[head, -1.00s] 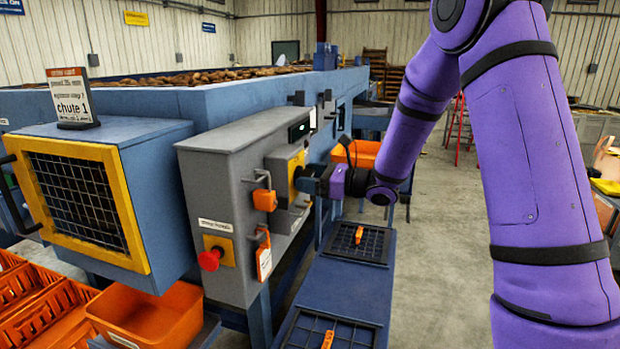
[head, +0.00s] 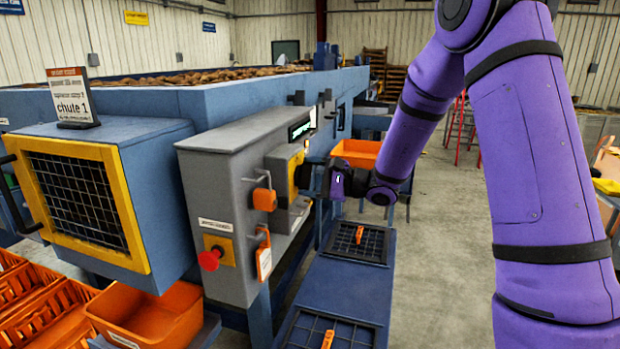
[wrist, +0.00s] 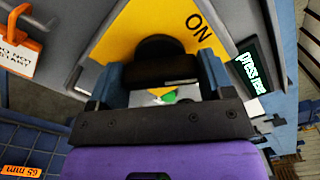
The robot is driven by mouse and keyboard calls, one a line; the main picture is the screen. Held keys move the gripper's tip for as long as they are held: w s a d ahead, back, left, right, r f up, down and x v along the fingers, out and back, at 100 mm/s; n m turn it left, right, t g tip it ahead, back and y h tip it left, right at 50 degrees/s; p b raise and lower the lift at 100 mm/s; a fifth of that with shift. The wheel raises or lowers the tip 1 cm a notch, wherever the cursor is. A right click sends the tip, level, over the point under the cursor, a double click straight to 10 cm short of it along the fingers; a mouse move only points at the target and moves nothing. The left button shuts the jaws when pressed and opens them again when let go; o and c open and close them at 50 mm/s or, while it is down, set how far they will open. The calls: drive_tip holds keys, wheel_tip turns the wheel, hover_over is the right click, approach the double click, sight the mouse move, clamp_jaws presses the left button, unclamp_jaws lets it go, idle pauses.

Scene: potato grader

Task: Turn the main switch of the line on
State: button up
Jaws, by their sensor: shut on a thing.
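The main switch has a yellow plate (wrist: 150,25) printed with "ON" and a black knob (wrist: 160,48). In the head view its yellow plate (head: 294,174) shows on the side of the grey control cabinet (head: 222,185), and the knob is hidden by my gripper. My gripper (wrist: 160,72) is shut on the knob, one blue-grey finger on each side. In the head view my gripper (head: 308,176) reaches the switch box from the right. The display (wrist: 254,75) beside the plate is lit with text that seems to begin "press res".
An orange padlock (head: 264,200) and a hanging orange-edged tag (head: 264,262) are on the cabinet, near a red mushroom button (head: 210,259). A blue bench with dark grids (head: 358,243) lies below my gripper. Open floor is right of it.

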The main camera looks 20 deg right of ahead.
drive_tip(key=n, duration=0.6)
drive_tip(key=shift+f, duration=0.1)
drive_tip(key=shift+n, duration=0.4)
drive_tip(key=o, duration=0.9)
drive_tip(key=v, duration=1)
drive_tip(key=shift+s+d, duration=0.25)
drive_tip(key=shift+d, duration=0.05)
